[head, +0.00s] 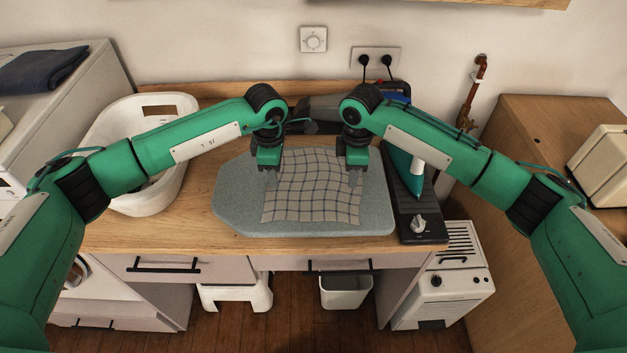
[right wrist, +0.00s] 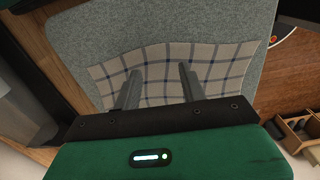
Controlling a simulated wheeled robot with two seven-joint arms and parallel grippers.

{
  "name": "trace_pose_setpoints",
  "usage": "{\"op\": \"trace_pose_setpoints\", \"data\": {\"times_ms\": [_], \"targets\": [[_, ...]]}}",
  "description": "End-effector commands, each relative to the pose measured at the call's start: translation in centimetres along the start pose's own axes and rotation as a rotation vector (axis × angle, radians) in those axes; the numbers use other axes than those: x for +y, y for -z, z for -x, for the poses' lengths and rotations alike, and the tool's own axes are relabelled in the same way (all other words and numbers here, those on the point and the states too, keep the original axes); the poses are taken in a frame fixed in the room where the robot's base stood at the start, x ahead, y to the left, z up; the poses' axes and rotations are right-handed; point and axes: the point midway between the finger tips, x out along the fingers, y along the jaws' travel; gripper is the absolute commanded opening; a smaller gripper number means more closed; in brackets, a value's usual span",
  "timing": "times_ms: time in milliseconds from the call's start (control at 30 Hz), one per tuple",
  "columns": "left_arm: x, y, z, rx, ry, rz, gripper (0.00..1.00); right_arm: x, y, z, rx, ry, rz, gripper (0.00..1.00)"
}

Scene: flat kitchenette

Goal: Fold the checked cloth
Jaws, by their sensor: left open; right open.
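The checked cloth (head: 312,190), beige with dark blue lines, lies spread and slightly wavy on the grey ironing pad (head: 235,195). My left gripper (head: 271,182) is open over the cloth's left side. My right gripper (head: 355,180) is open over its right side. In the right wrist view the two fingers (right wrist: 160,88) stand apart over the cloth (right wrist: 222,68), with nothing seen between them. Part of the cloth is hidden there by the gripper body. I cannot tell whether the fingertips touch the cloth.
A white laundry basket (head: 126,120) stands left of the pad. A green iron (head: 403,165) sits on a black stand (head: 425,228) right of it. A dark object (head: 325,112) lies behind the pad. The wooden counter (head: 150,232) has bare room at front left.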

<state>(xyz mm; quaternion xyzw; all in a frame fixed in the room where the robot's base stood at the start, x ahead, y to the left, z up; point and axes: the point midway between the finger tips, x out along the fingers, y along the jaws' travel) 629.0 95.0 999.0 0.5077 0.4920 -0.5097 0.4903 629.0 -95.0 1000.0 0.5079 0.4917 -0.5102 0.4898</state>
Motion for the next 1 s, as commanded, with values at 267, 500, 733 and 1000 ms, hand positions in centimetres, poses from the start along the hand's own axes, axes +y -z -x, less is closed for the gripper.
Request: {"op": "trace_pose_setpoints", "data": {"times_ms": [267,500,733,1000], "targets": [[0.0,0.0,-1.3,0.001,-0.001,-0.001,0.42,0.0,0.0,-1.3,0.001,-0.001,0.001,0.42],[0.0,0.0,-1.4,0.001,0.0,-0.001,0.42,0.0,0.0,-1.4,0.0,-0.001,0.001,0.42],[0.0,0.0,-1.5,0.001,0.0,0.0,0.3,0.0,0.0,-1.5,0.0,0.0,0.001,0.3],[0.0,0.0,-1.5,0.001,0.0,0.0,0.04,0.0,0.0,-1.5,0.0,0.0,0.001,0.04]]}}
